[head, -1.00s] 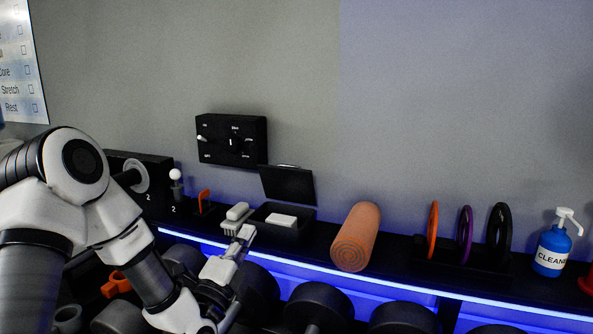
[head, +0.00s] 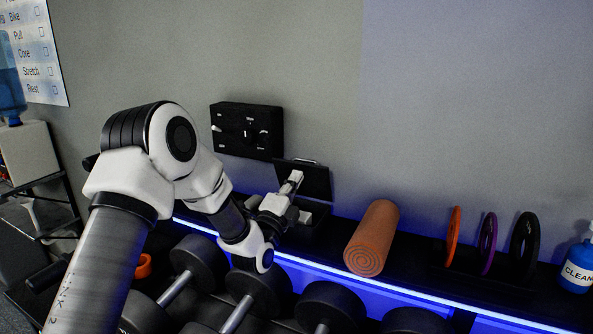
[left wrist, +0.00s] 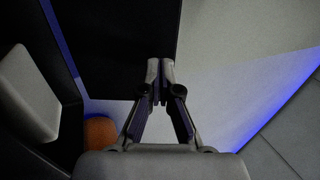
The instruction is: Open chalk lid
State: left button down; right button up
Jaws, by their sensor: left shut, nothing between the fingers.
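The black chalk box (head: 322,216) stands on the shelf against the wall, partly hidden by my left arm. Its black lid (head: 319,180) stands up, raised open at the back, with a small handle on its top edge. A white chalk block (head: 305,217) shows inside the box. My left gripper (head: 296,177) is shut and empty, in front of the lid's left part. In the left wrist view the closed fingertips (left wrist: 160,68) overlap the edge of the dark lid panel (left wrist: 112,50); I cannot tell whether they touch it. My right gripper is out of view.
A dark control panel (head: 247,131) hangs on the wall above the box. An orange-brown foam roller (head: 371,238) lies just right of it. Rings (head: 487,244) and a blue cleaner bottle (head: 578,267) stand farther right. Dumbbells (head: 328,307) line the rack below.

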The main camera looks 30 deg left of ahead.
aim_at(301, 169)
pick_arm(q)
jog(key=shift+w+r, duration=0.2)
jog(key=shift+w, duration=0.15)
jog(key=shift+w+f, duration=0.2)
jog(key=shift+w, duration=0.1)
jog(key=shift+w+a+r+g+p, duration=0.1)
jog(key=shift+w+r+g+p, duration=0.1)
jog(key=shift+r+p, duration=0.3)
jog(key=shift+w+r+g+p, duration=0.1)
jog(key=shift+r+g+p, duration=0.15)
jog(key=shift+p, duration=0.35)
jog(key=shift+w+g, duration=0.25)
jog(key=shift+w, duration=0.15)
jog(key=shift+w+b, duration=0.3)
jog(key=shift+b, duration=0.15)
jog(key=shift+r, duration=0.1)
jog(key=shift+w, duration=0.15)
jog(key=shift+f, duration=0.2)
